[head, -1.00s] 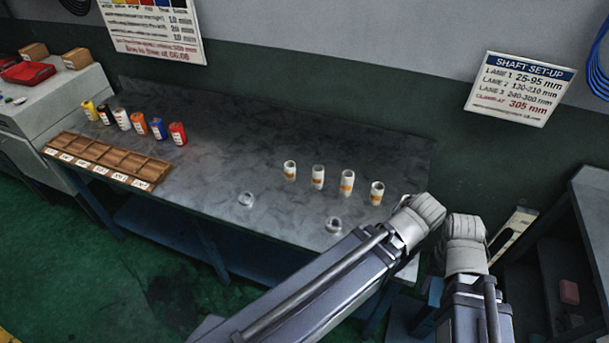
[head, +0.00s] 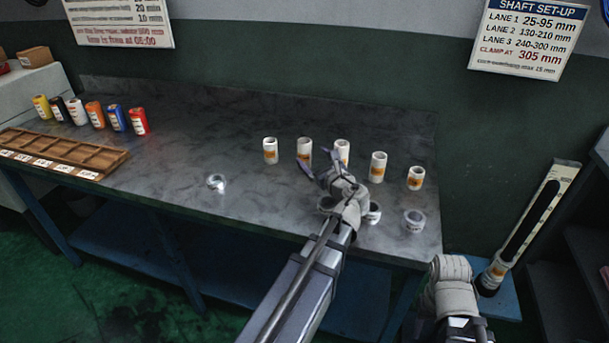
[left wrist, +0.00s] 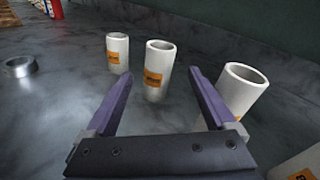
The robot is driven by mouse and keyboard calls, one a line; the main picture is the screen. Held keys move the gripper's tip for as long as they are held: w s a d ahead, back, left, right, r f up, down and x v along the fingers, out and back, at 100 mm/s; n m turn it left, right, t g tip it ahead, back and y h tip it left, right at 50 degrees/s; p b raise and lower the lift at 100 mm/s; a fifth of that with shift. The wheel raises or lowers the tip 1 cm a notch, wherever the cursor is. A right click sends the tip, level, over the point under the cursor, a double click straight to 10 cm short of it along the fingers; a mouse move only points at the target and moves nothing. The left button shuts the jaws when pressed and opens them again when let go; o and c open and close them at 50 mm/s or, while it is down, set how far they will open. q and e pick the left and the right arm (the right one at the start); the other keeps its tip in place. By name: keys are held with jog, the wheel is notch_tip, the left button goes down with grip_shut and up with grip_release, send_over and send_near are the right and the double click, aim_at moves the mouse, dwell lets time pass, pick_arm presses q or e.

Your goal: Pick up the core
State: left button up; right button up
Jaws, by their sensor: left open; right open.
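Several white cylindrical cores with orange labels stand upright in a row on the grey bench. One core (head: 305,149) stands just beyond my left gripper (head: 319,167); in the left wrist view this core (left wrist: 158,68) shows between the two purple fingers, ahead of the tips. My left gripper (left wrist: 163,75) is open and empty. A core (head: 270,151) stands to the left, and another core (head: 342,150) stands close by the right finger, also in the left wrist view (left wrist: 242,88). More cores (head: 378,167) (head: 415,178) stand further right. My right gripper's fingers are not visible.
Metallic rings (head: 216,181) (head: 414,220) lie near the bench's front edge. Coloured canisters (head: 97,115) and a wooden compartment tray (head: 75,155) are at the left. A tall measuring stand (head: 530,220) is right of the bench (head: 180,165). The middle-left of the bench is clear.

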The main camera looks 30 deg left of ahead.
pick_arm(q)
jog(key=shift+w+a+f+m+t+b, duration=0.2)
jog(key=shift+w+a+f+m+b, duration=0.15)
jog(key=shift+m, duration=0.2)
jog(key=shift+w+a+f+m+t+b, duration=0.15)
jog(key=shift+a+m+t+b, duration=0.1)
jog(key=shift+m+b, duration=0.25)
jog(key=shift+w+a+r+m+y, duration=0.1)
jog(key=shift+w+a+m+y, duration=0.15)
jog(key=shift+m, duration=0.3)
pick_arm(e)
notch_tip(320, 180, down, 3)
jog(key=shift+f, duration=0.15)
pick_arm(q)
jog(key=shift+r+x, duration=0.15)
jog(key=shift+x, duration=1.7)
jog(key=shift+r+x, duration=0.15)
jog(key=shift+x, duration=1.7)
jog(key=shift+s+a, duration=0.1)
jog(key=shift+s, duration=0.1)
pick_arm(e)
jog(key=shift+r, duration=0.25)
pick_arm(q)
grip_shut()
jog(key=shift+r, duration=0.1)
notch_tip(320, 180, up, 10)
jog(key=p, duration=1)
pick_arm(e)
notch_tip(320, 180, up, 10)
